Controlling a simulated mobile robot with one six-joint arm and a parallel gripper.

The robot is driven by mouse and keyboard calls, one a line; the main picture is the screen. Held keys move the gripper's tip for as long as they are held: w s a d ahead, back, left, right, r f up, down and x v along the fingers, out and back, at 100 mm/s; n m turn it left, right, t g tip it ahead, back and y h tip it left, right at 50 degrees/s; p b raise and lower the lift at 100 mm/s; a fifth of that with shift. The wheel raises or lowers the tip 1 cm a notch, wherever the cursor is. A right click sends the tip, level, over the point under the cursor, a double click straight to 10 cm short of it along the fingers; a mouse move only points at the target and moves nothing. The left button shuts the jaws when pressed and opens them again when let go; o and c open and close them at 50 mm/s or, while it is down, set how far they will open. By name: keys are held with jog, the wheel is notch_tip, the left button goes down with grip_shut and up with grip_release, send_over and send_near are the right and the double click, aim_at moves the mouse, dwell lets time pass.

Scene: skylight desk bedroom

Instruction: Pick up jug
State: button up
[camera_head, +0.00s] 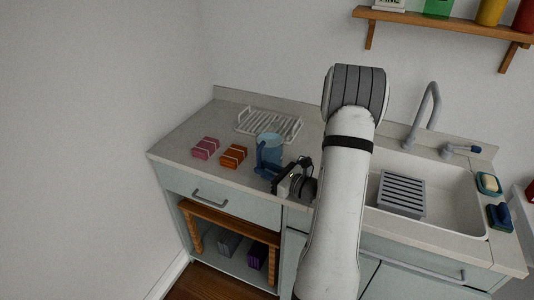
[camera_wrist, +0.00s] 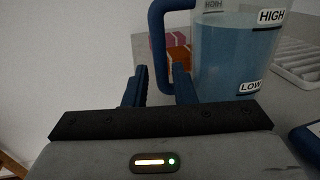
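The jug (camera_head: 270,146) is clear with blue contents and a dark blue handle. It stands upright on the counter in the head view. In the wrist view the jug (camera_wrist: 235,55) fills the upper right, with LOW and HIGH labels and its top cut off. Its handle (camera_wrist: 157,35) faces my gripper (camera_wrist: 158,80). The two blue fingers are apart, with the handle ahead of or between them; I cannot tell which, nor whether they touch. In the head view my gripper (camera_head: 266,172) is at the jug's near side, partly overlapping its lower part.
Pink (camera_head: 206,148) and orange (camera_head: 233,156) blocks lie left of the jug. A white dish rack (camera_head: 268,124) is behind it. A sink (camera_head: 449,196) with a grey rack (camera_head: 401,194) and a faucet (camera_head: 430,112) is to the right. The counter's front left is clear.

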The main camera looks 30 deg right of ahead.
jog(key=p+x, duration=0.1)
jog(key=x, duration=0.3)
jog(key=shift+w+a, duration=0.1)
jog(key=shift+w, duration=0.25)
grip_shut()
jog(key=shift+r, duration=0.1)
dwell(1.0)
